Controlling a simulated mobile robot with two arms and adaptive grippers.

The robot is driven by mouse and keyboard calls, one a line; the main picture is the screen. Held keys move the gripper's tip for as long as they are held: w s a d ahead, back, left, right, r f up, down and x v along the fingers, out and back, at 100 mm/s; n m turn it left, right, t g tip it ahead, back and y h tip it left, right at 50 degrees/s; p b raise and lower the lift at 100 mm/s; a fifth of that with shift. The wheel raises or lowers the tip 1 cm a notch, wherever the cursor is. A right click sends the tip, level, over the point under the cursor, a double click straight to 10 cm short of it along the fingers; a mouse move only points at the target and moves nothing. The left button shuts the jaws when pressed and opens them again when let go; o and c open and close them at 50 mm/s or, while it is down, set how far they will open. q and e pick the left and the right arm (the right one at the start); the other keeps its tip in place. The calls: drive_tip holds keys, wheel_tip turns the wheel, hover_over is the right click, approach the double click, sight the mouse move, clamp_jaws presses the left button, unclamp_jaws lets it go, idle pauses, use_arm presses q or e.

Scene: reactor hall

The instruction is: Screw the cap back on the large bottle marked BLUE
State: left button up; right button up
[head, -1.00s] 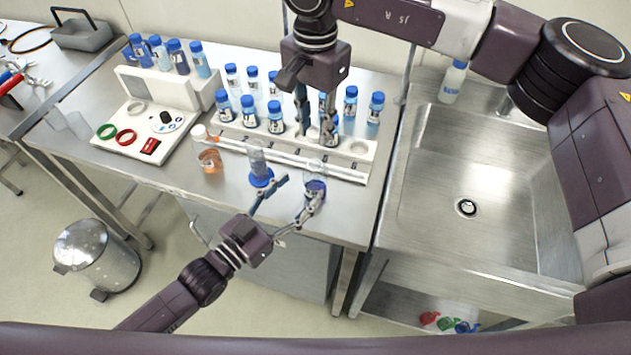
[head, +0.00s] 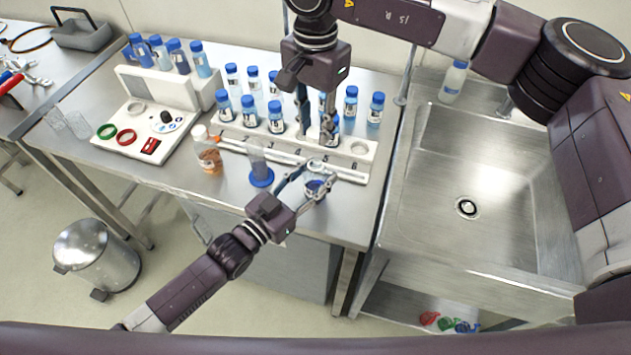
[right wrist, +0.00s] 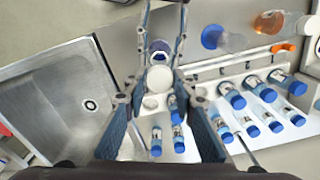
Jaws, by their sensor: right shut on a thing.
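The large open bottle (head: 316,187) with dark blue liquid stands at the bench's front edge. Its label is not readable. My left gripper (head: 313,177) has a finger on either side of it; whether they touch it is unclear. The bottle also shows in the right wrist view (right wrist: 160,49). My right gripper (head: 316,128) points down above and behind the bottle. In the right wrist view my right gripper (right wrist: 159,77) is shut on a round white cap (right wrist: 158,80), held apart from the bottle's mouth.
A blue-based clear cylinder (head: 258,162) and an orange-liquid bottle (head: 209,159) stand left of the bottle. A white rack (head: 360,147) with several blue-capped vials is close behind. The sink (head: 470,170) is to the right. A white tray (head: 135,147) lies further left.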

use_arm(q)
clamp_jaws()
use_arm(e)
drive_tip(key=shift+f, duration=2.5)
drive_tip(key=shift+f, duration=0.9)
drive_tip(key=shift+f, duration=0.55)
